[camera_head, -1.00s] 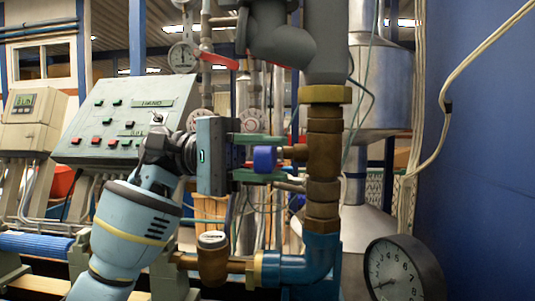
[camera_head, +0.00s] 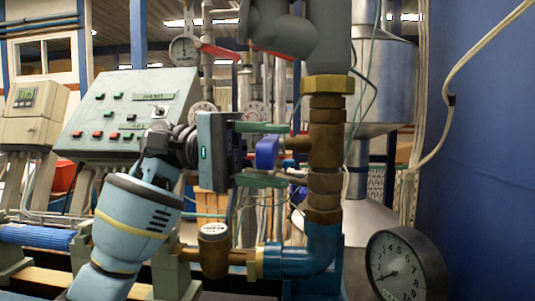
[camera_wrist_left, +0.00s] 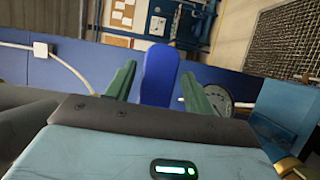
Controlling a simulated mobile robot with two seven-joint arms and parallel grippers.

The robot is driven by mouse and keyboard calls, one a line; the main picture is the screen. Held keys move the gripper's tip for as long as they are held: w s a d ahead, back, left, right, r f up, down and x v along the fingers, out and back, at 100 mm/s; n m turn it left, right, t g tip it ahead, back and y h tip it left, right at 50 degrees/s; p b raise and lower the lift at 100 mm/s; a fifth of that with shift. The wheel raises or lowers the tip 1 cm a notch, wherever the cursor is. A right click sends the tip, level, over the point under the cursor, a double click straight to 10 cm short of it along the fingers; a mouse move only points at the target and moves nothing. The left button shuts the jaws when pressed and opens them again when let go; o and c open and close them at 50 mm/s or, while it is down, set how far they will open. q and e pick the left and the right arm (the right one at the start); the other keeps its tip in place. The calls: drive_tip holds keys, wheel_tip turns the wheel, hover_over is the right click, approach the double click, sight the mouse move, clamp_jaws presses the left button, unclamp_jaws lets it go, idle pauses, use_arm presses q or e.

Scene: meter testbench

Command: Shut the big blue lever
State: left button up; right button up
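The big blue lever (camera_head: 267,153) sits on a short brass stem at the left side of the upright brass pipe (camera_head: 325,140). In the head view it shows nearly end-on, so its angle is hard to tell. My left gripper (camera_head: 287,154) has one green finger above the lever and one below it. The fingers are open, with a visible gap to the lever on each side. In the left wrist view the lever (camera_wrist_left: 158,76) stands between the two green fingers of the left gripper (camera_wrist_left: 159,72), apart from both. My right gripper is not in view.
A round dial gauge (camera_head: 406,265) stands at lower right. A grey pipe elbow (camera_head: 285,30) hangs above the gripper, and a blue pipe elbow (camera_head: 305,255) lies below. A control panel (camera_head: 125,115) with buttons stands behind my left arm.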

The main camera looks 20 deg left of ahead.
use_arm(q)
drive_tip(key=a, duration=0.7)
drive_tip(key=shift+w+a, duration=0.4)
drive_tip(key=shift+w, duration=0.05)
drive_tip(key=shift+r, duration=0.1)
